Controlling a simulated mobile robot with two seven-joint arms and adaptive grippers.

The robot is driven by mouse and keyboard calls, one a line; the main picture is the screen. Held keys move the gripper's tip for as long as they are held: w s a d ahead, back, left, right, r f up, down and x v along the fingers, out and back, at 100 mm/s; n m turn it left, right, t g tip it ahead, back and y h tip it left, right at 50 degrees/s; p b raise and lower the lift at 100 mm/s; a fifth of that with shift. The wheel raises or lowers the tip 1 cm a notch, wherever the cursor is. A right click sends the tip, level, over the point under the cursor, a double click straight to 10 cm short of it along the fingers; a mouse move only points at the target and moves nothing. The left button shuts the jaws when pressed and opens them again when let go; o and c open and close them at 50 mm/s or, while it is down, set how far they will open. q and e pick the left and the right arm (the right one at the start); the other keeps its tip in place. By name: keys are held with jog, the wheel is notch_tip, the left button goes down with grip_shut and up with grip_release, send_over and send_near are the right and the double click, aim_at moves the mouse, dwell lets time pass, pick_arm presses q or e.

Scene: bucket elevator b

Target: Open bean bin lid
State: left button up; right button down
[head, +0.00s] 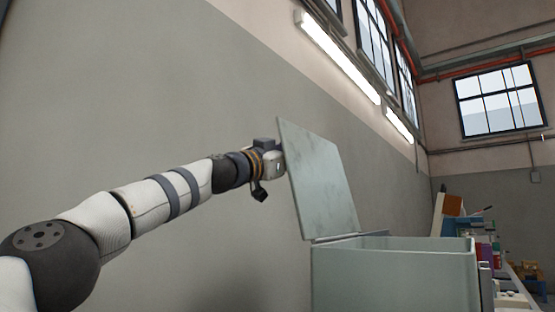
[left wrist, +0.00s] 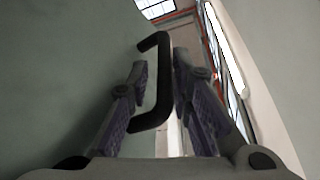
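The bean bin (head: 395,275) is a pale grey-green box at the lower right of the head view. Its lid (head: 318,180) stands raised on the bin's left edge, steeply tilted, leaving the top uncovered. The lid's outer face (left wrist: 60,80) fills the left of the left wrist view, with a black bar handle (left wrist: 163,85) on it. My left gripper (left wrist: 160,62) has its two fingers apart, one on each side of the handle bar, with gaps visible. In the head view the lid hides its fingertips. The bin's inside is mostly hidden. My right gripper is not seen.
A bench (head: 512,290) with several small items runs along the right behind the bin. A plain grey wall (head: 200,110) stands behind my left arm. The space above the bin's opening looks clear.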

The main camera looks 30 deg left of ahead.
pick_arm(q)
jog(key=v, duration=1)
jog(key=shift+s, duration=0.3)
